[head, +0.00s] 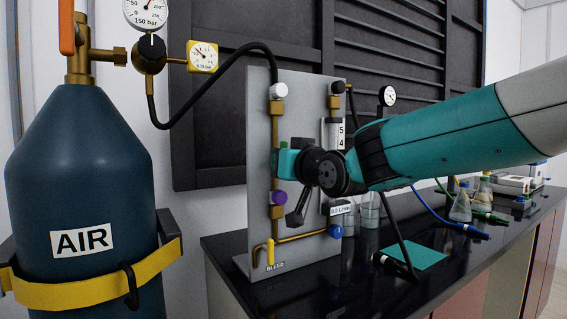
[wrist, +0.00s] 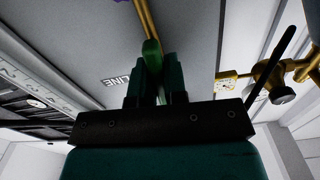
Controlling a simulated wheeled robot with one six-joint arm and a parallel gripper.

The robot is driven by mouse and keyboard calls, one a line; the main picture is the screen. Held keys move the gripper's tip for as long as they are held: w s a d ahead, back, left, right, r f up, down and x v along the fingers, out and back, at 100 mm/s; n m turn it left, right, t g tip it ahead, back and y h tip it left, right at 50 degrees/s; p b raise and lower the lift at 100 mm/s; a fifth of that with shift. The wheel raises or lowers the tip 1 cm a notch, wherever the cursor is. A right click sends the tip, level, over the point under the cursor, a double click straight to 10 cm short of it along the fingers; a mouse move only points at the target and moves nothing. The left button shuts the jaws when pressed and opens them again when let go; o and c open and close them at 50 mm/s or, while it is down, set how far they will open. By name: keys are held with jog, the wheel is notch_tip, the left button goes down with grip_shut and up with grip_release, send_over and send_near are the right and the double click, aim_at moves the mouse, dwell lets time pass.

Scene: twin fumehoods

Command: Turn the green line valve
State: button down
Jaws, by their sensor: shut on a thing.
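The green line valve sits on the brass pipe of the grey panel (head: 262,110), mostly hidden behind my gripper in the head view. In the wrist view its green handle (wrist: 152,55) stands between my two teal fingers, in front of the brass pipe (wrist: 146,18). A label reading LINE (wrist: 117,81) is beside it on the panel. My gripper (wrist: 152,84) is shut on the green handle; it also shows at the panel's left pipe in the head view (head: 284,162). The handle's exact angle is hard to tell.
A purple knob (head: 279,197) is just below my gripper and a white knob (head: 278,91) above it. A yellow bleed lever (head: 270,252) and blue knob (head: 336,231) are lower. The AIR cylinder (head: 80,190) stands left. Glassware (head: 461,208) stands on the bench to the right.

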jog(key=shift+r, duration=0.1)
jog(key=c, duration=1.2)
grip_release()
jog(key=shift+w, duration=0.1)
jog(key=shift+o, duration=0.2)
jog(key=shift+d, duration=0.1)
jog(key=b+v, duration=0.2)
jog(key=v, duration=1.5)
jog(key=shift+b, duration=0.4)
jog(key=shift+d, duration=0.1)
